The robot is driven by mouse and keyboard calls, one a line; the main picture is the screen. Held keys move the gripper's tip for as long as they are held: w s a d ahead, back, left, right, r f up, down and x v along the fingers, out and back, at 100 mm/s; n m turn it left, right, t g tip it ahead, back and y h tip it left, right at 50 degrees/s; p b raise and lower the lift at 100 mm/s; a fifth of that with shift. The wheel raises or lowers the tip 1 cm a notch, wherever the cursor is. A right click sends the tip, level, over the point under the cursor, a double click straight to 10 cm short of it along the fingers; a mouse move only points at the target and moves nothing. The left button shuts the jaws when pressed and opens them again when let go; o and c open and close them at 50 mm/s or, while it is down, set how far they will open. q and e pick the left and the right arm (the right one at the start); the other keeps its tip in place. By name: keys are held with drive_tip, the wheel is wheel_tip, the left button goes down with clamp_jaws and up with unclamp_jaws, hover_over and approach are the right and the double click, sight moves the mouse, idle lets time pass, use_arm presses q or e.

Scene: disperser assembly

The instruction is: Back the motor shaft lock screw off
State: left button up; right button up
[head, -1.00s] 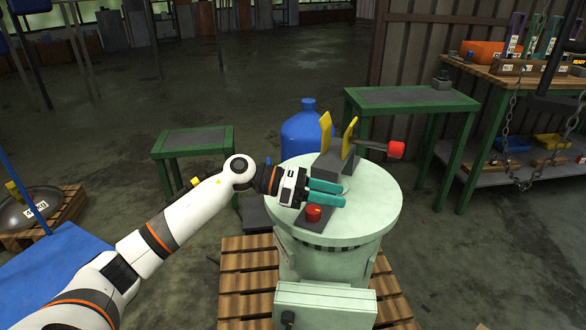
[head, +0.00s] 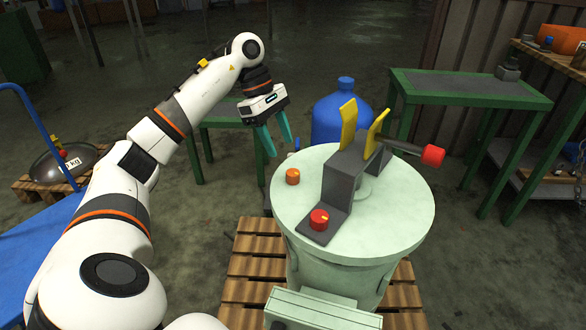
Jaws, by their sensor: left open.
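A pale green round machine top (head: 400,215) carries a grey bracket (head: 345,172) with two upright yellow plates (head: 347,125). A red knob (head: 319,219) with a light mark sits on the bracket's foot at the front. A smaller orange knob (head: 292,176) sits on the top's left side. I cannot tell which knob is the lock screw. My left gripper (head: 280,149) is open and empty, its teal fingers pointing down, behind and left of the orange knob and apart from it. My right gripper is not in view.
A dark lever with a red end (head: 433,156) sticks out to the right of the bracket. A blue bottle (head: 338,122) stands behind the machine. Green tables (head: 470,92) stand behind and right. The machine stands on a wooden pallet (head: 247,262). A blue cart (head: 40,235) is at left.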

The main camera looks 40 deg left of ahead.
sight(292, 171)
use_arm(q)
drive_tip(key=b+x, duration=0.1)
drive_tip(key=x, duration=0.5)
drive_tip(key=shift+w, duration=0.2)
drive_tip(key=shift+d+f, duration=0.2)
drive_tip(key=shift+f, duration=0.25)
drive_tip(key=shift+w+d+f, duration=0.1)
drive_tip(key=shift+d+f, duration=0.15)
drive_tip(key=shift+f, duration=0.4)
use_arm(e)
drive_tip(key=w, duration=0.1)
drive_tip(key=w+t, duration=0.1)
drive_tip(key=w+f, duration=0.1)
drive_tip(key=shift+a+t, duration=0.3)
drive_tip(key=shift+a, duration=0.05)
use_arm(q)
drive_tip(key=c, duration=1)
drive_tip(key=shift+o, duration=0.2)
